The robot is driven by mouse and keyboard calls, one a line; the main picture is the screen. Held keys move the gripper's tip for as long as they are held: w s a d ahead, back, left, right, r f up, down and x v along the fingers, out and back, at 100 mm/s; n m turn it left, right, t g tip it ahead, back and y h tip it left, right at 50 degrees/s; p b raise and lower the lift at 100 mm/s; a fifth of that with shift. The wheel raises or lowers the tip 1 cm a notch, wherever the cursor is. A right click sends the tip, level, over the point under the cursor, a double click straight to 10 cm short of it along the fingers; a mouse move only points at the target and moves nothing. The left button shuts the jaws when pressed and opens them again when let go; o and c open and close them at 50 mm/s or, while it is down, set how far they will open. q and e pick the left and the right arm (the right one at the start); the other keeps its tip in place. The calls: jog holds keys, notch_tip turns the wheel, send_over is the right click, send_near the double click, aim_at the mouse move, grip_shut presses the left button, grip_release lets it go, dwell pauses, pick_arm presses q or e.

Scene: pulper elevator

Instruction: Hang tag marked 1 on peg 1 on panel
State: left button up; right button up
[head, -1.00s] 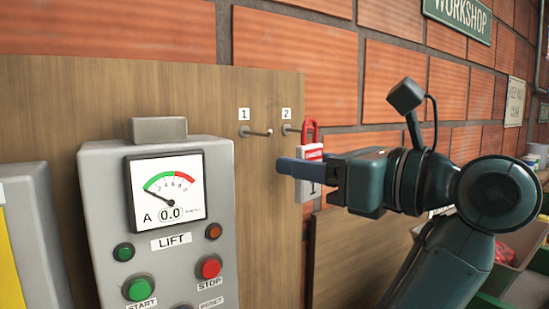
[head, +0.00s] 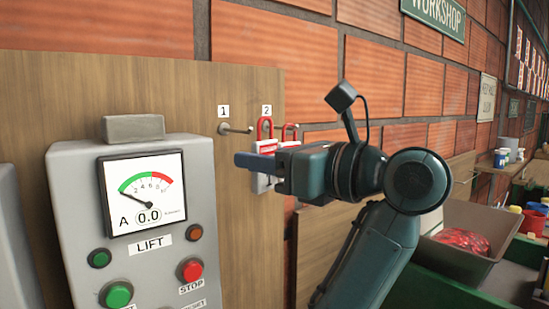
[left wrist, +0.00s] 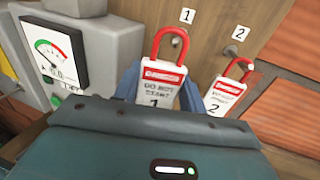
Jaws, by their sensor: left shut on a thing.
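My left gripper (head: 262,163) is shut on the tag marked 1 (head: 263,184), a white and red padlock-shaped tag with a red loop. The tag is upright, loop up, and also shows between the fingers in the left wrist view (left wrist: 162,86). Peg 1 (head: 237,130) is a bare metal rod under label 1 on the wooden panel (head: 180,90), left of the held tag in the head view. The loop looks apart from peg 1. The tag marked 2 (left wrist: 225,97) appears to hang on the peg under label 2. In the head view, my gripper partly hides it.
A grey lift control box (head: 75,210) with a gauge and buttons stands left of the pegs. A brick wall (head: 375,75) lies behind the panel. A bin (head: 470,225) with red contents is at right. The panel around peg 1 is clear.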

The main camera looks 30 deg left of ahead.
pick_arm(q)
jog(key=a, duration=0.1)
jog(key=w+a+f, duration=0.1)
jog(key=a, duration=0.1)
jog(key=w+a+b, duration=0.1)
jog(key=a, duration=0.1)
jog(key=shift+f, duration=0.2)
pick_arm(e)
jog(key=shift+w+a, duration=0.15)
jog(key=shift+w, duration=0.1)
dwell(0.3)
jog(key=shift+s+f, duration=0.1)
jog(key=shift+s, duration=0.05)
pick_arm(q)
jog(key=o, duration=1.1)
jog(key=s+d+b, duration=0.1)
jog(key=d+b, duration=0.2)
jog(key=d, duration=1)
jog(key=shift+s, duration=0.35)
pick_arm(e)
jog(key=shift+a+f+t+y, duration=0.3)
jog(key=shift+a+f+t, duration=0.05)
jog(key=shift+a+t, duration=0.1)
